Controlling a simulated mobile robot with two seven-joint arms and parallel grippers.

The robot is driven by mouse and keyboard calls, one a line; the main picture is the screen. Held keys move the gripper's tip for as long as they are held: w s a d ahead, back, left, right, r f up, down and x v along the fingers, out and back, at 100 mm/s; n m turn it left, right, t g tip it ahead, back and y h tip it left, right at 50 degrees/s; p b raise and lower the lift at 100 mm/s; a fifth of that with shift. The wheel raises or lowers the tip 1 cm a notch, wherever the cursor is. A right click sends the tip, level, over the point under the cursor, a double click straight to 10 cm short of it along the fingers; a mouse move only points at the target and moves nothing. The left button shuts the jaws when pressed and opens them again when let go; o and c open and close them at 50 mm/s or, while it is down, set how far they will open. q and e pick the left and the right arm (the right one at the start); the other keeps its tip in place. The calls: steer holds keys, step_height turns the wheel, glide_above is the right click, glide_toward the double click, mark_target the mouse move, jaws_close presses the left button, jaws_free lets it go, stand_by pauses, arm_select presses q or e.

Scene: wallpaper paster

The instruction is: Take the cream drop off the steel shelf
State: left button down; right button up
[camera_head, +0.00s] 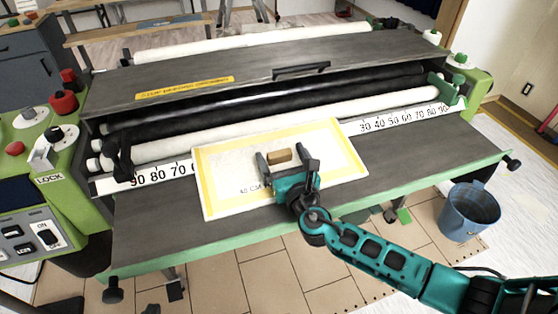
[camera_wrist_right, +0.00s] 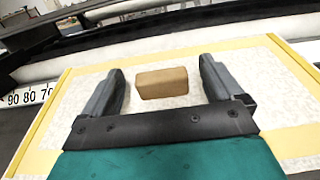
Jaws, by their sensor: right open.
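The cream drop (camera_head: 215,165), a cream sheet with a yellow border, lies flat on the dark steel shelf (camera_head: 150,235) at the front of the pasting machine. It also fills much of the right wrist view (camera_wrist_right: 85,85). A small brown block (camera_head: 279,156) rests on the sheet; the right wrist view shows it too (camera_wrist_right: 161,83). My right gripper (camera_head: 287,162) is open over the sheet, with its fingers on either side of the block and gaps on both sides. Whether the fingertips touch the sheet cannot be told. My left gripper is not in view.
A printed number scale (camera_head: 400,121) runs along the shelf's back edge, below white and black rollers (camera_head: 270,100). Green control housings stand at both ends. A blue bucket (camera_head: 470,212) stands on the floor at the right. The shelf is clear either side of the sheet.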

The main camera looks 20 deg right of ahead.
steer(key=shift+c, duration=0.2)
steer(key=c, duration=1.2)
steer(key=shift+r, duration=0.1)
